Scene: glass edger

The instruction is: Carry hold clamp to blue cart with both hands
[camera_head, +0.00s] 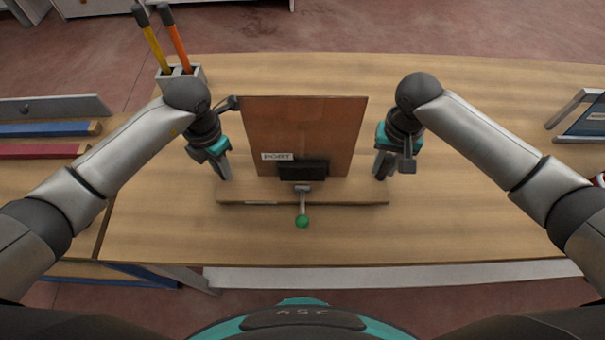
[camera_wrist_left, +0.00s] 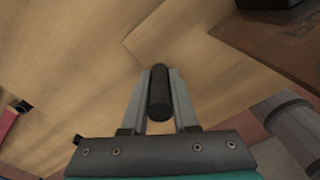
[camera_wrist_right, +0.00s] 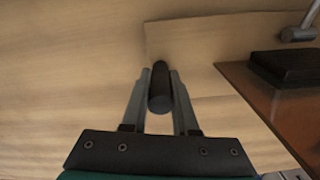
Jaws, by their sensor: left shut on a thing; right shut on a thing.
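The hold clamp has a long wooden base (camera_head: 340,197), a black clamp block (camera_head: 303,170) and a lever ending in a green knob (camera_head: 303,221). A brown panel (camera_head: 305,125) with a printed label stands upright behind the block. My left gripper (camera_head: 222,172) is shut on a dark round handle (camera_wrist_left: 158,95) at the clamp's left end. My right gripper (camera_head: 383,170) is shut on a matching handle (camera_wrist_right: 160,90) at its right end. I cannot tell whether the base touches the table. No blue cart can be made out for certain.
The wooden table (camera_head: 480,170) is clear around the clamp. A grey holder (camera_head: 181,78) with yellow- and orange-shafted tools stands at the back left. Blue (camera_head: 45,129) and red (camera_head: 40,151) bars lie at far left. A blue-grey object (camera_head: 585,120) sits at the right edge.

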